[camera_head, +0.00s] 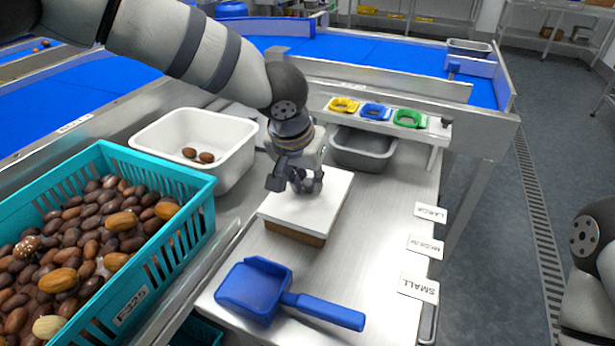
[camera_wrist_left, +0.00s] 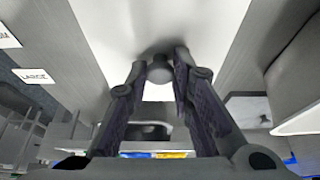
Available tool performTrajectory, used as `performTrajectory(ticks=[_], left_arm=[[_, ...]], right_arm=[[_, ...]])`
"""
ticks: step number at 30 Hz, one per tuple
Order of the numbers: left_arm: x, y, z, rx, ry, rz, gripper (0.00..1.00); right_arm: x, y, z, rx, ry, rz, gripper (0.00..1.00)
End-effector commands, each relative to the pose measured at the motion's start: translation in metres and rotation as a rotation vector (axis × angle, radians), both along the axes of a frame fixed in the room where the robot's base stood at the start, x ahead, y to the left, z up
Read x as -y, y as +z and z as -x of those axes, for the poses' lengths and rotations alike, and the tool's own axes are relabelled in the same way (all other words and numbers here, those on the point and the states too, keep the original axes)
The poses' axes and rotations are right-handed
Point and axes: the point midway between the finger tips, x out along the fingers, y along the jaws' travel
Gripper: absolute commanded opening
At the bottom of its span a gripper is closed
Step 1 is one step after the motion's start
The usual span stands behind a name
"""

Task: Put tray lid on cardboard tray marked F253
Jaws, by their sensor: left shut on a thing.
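The white tray lid (camera_head: 325,205) lies over the brown cardboard tray (camera_head: 296,235) on the steel bench, flat and roughly lined up with it. Only the tray's brown side shows below the lid; I cannot read a mark on it. My left gripper (camera_head: 307,186) points down at the middle of the lid, shut on its knob. In the left wrist view my left gripper (camera_wrist_left: 160,85) has its fingers on either side of the grey knob (camera_wrist_left: 160,68), with the white lid (camera_wrist_left: 130,25) filling the upper middle. My right gripper is out of view.
A blue scoop (camera_head: 252,290) lies in front of the tray. A teal crate of dates (camera_head: 150,275) and a white bin (camera_head: 232,160) stand left. A grey bin (camera_head: 362,150) is behind, under yellow, blue and green rings. Size cards (camera_head: 419,288) line the right edge.

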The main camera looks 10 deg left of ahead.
Motion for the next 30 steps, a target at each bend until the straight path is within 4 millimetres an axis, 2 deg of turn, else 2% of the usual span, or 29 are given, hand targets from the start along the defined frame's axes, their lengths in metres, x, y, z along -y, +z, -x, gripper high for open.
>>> performTrajectory(ticks=[25,26,27,28,30], left_arm=[[0.0001,-0.0108,0.0001,-0.001,0.001,0.001,0.01],[0.0001,-0.0104,0.0001,0.0,0.001,0.001,0.28],[0.0001,-0.0103,0.0002,0.0,0.0,0.001,0.37],[0.0001,-0.0103,0.0001,0.0,0.001,0.001,0.44],[0.0,-0.0102,0.0001,0.0,0.001,0.001,0.45]], right_arm=[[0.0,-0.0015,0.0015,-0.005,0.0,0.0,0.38],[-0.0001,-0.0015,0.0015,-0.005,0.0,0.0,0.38],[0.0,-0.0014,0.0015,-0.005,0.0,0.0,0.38],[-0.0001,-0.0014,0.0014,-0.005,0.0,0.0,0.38],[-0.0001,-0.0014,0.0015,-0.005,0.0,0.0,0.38]])
